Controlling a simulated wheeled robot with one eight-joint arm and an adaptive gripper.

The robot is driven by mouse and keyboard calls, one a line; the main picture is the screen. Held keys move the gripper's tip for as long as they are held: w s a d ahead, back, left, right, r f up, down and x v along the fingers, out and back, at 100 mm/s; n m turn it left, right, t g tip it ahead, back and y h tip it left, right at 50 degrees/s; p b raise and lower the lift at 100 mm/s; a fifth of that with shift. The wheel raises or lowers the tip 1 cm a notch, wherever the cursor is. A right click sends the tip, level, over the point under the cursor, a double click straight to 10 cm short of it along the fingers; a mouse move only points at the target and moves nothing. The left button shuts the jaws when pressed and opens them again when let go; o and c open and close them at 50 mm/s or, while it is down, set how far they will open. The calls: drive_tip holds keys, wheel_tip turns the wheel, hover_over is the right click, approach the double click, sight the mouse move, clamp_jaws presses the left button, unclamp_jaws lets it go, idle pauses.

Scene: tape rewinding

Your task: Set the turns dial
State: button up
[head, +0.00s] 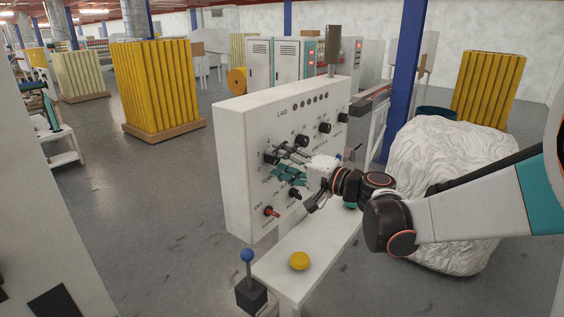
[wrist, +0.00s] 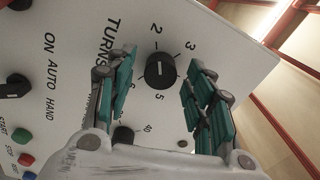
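The turns dial (wrist: 160,71) is a round black knob with a white line, on the white panel beside the printed word TURNS. In the wrist view the line runs up and down the picture, its lower end toward the 5. In the head view the dial (head: 271,157) shows partly behind my fingers. My gripper (wrist: 163,60) is open, with its teal-padded fingers on either side of the dial. Gaps show between the dial and both fingers in the wrist view. My gripper also shows in front of the panel in the head view (head: 280,163).
The panel (head: 237,130) carries other knobs, including a red one (head: 271,211). A white table (head: 325,245) below holds a yellow button (head: 299,261); a blue-knobbed lever (head: 247,256) stands at its near end. A large white wrapped bundle (head: 440,150) lies behind my arm.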

drive_tip(key=shift+d, duration=0.1)
drive_tip(key=v, duration=1.2)
drive_tip(key=s+a+f+n+g+h, duration=0.25)
drive_tip(key=s+f+h, duration=0.35)
drive_tip(key=s, duration=0.3)
drive_tip(key=s+d+f+n+h, duration=0.1)
drive_tip(key=s+d+f+h, duration=0.1)
drive_tip(key=s+d+h, duration=0.2)
drive_tip(key=s+d+f+n+g+h, duration=0.1)
drive_tip(key=s+d+f+h, duration=0.2)
drive_tip(key=s+d, duration=0.4)
drive_tip(key=s+h, duration=0.1)
drive_tip(key=s, duration=0.2)
drive_tip(key=shift+d+f, duration=0.25)
drive_tip(key=shift+d, duration=0.15)
